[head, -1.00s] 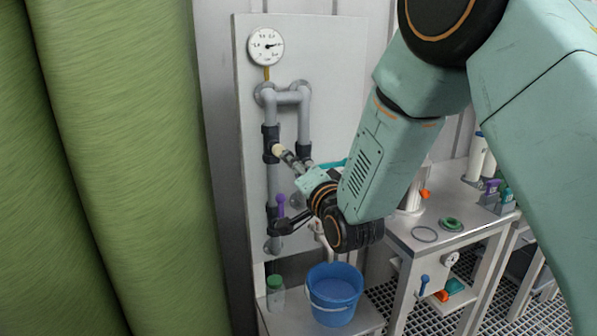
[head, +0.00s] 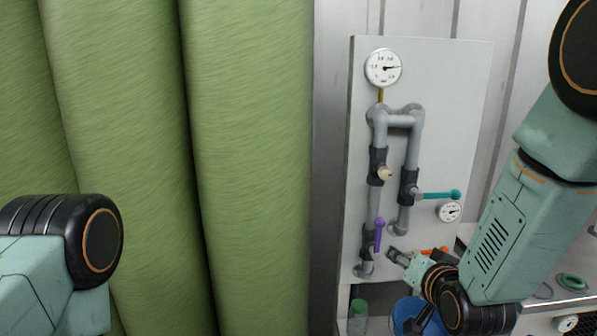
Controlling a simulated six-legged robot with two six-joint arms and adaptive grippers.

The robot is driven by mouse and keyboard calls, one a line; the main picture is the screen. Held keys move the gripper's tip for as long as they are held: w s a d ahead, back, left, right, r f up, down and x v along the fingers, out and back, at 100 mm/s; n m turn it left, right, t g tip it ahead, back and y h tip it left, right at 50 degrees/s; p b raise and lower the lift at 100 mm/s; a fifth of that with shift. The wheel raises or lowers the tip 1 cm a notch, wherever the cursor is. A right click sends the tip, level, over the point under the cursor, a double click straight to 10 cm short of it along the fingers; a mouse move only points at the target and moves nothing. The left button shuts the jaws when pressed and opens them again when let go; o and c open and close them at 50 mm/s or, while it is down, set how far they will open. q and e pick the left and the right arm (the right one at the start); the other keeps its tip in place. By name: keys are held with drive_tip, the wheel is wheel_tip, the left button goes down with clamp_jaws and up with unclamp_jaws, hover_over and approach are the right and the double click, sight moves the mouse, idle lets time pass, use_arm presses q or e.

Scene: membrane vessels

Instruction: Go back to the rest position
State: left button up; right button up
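My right arm comes in from the right, and its gripper (head: 406,288) is low in front of the pipe panel, with its fingers spread apart and nothing seen between them. The upper finger is in front of the panel's lower part, near the pipe foot, and the lower finger overlaps the blue bucket (head: 405,312). I cannot tell whether either finger touches anything. My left arm shows only as a teal link and a black joint at the lower left; its gripper is outside the view.
The grey panel (head: 455,95) carries a round gauge (head: 383,68), grey pipes (head: 378,205), a cream knob (head: 385,174), a purple handle (head: 378,236) and a teal handle (head: 438,195). A green-capped bottle (head: 358,308) stands below. Large green membranes (head: 250,160) fill the left. A bench (head: 555,300) is at right.

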drive_tip(key=s+f+n+g+b, duration=0.1)
drive_tip(key=s+f+n+g, duration=0.15)
drive_tip(key=s+f, duration=0.6)
drive_tip(key=s+f+n+g+b, duration=0.1)
drive_tip(key=s+f+g, duration=0.4)
drive_tip(key=f, duration=0.6)
drive_tip(key=s+f+g+b, duration=0.1)
drive_tip(key=s+f+g, duration=0.1)
drive_tip(key=s+f, duration=0.3)
drive_tip(key=s+f+n+g+b, duration=0.1)
drive_tip(key=s+f, duration=0.4)
drive_tip(key=s, duration=0.7)
drive_tip(key=s+f+g+b, duration=0.2)
drive_tip(key=s+f+g, duration=0.1)
drive_tip(key=s, duration=0.6)
drive_tip(key=shift+f, duration=0.9)
